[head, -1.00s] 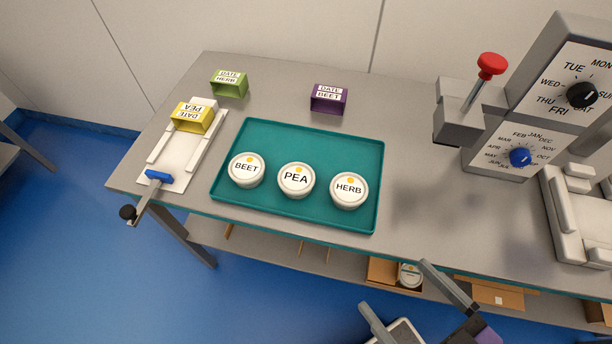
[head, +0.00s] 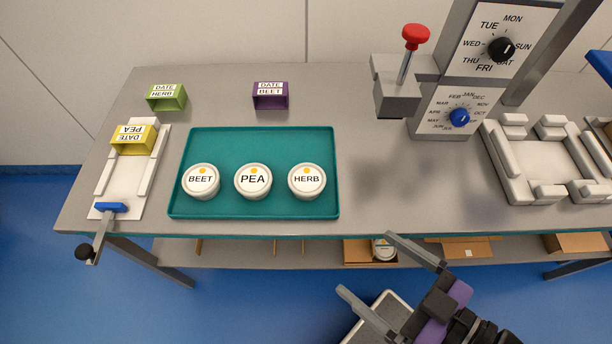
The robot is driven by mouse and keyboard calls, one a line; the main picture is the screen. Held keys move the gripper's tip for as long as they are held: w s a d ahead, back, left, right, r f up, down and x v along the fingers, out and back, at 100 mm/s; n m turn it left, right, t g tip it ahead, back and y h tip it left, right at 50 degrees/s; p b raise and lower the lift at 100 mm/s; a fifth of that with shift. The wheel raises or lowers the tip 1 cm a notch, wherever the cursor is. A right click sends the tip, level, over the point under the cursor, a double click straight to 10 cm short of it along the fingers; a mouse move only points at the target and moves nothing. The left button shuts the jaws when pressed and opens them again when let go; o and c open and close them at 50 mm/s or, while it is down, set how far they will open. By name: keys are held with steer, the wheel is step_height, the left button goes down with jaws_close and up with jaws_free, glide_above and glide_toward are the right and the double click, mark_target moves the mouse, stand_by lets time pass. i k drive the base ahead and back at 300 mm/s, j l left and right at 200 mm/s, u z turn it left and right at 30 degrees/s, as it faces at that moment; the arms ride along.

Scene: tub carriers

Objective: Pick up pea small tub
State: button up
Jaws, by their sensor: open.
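The pea small tub (head: 253,182) is a white round tub with a lid marked PEA and an orange dot. It stands upright in the teal tray (head: 262,138), between the beet tub (head: 201,182) on its left and the herb tub (head: 307,182) on its right. My gripper (head: 364,263) is open and empty, in front of the table's front edge, to the right of and nearer than the pea tub. It touches none of the tubs.
A yellow carrier (head: 133,140) marked DATE PEA sits on a white fixture (head: 122,190) with a lever. Green (head: 167,98) and purple (head: 270,96) carriers stand behind. A dial machine (head: 440,110) with a red knob stands right of the tray. A shelf below holds boxes.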

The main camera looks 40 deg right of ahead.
mark_target(254, 181)
steer(key=i+j+z, duration=0.15)
steer(key=j+z, duration=0.35)
steer(key=j, duration=1)
steer(key=k+j+z, duration=0.1)
steer(key=j+z, duration=0.35)
steer(key=j, duration=1.05)
